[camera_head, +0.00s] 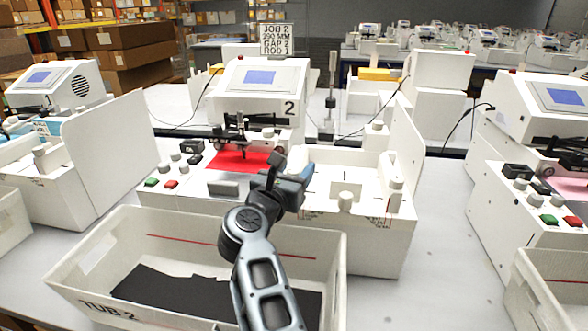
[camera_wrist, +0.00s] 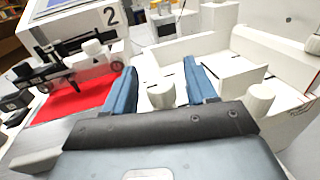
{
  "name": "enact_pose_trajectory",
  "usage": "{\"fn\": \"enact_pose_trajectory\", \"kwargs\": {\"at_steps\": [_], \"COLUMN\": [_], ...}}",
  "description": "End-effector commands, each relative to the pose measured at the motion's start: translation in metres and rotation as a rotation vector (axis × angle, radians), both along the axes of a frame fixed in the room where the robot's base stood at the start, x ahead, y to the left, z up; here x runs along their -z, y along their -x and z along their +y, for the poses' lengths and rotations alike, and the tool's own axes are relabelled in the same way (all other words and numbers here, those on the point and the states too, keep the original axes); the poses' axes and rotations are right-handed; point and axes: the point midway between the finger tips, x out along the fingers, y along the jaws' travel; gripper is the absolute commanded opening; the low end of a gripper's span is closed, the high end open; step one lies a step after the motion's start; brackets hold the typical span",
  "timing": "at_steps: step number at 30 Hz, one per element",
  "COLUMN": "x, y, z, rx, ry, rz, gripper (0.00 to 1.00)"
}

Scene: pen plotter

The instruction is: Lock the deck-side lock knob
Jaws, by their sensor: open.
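Plotter 2 (camera_head: 262,92) stands mid-table with a red sheet (camera_head: 236,160) under its pen carriage. A white deck (camera_head: 322,176) with raised walls joins its right side. A white round knob (camera_head: 346,200) stands on the near part of the deck, and another knob (camera_head: 395,187) is on its right. No label shows which is the deck-side lock knob. My gripper (camera_head: 300,178) is open and empty at the deck's left edge. In the wrist view, a white knob (camera_wrist: 160,96) appears between the two blue fingers, and another knob (camera_wrist: 258,100) is right of them. Contact cannot be told.
A white tub (camera_head: 200,232) marked TUB 2 with dark sheets stands in front, below my arm. Green and red buttons (camera_head: 170,184) and several knobs sit left of the sheet. A tall white panel (camera_head: 405,140) bounds the deck's right. Similar plotters stand on both sides.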

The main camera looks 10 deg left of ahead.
Motion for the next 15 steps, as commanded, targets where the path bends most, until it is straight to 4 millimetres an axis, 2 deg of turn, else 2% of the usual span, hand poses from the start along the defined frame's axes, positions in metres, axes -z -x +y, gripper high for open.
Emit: {"fn": "enact_pose_trajectory", "kwargs": {"at_steps": [5,15], "x": [0.0000,0.0000], "y": [0.0001,0.0003], "z": [0.0002,0.0004], "rx": [-0.001,-0.001], "ry": [0.000,0.000], "rz": [0.000,0.000], "gripper": [0.57,0.24]}}
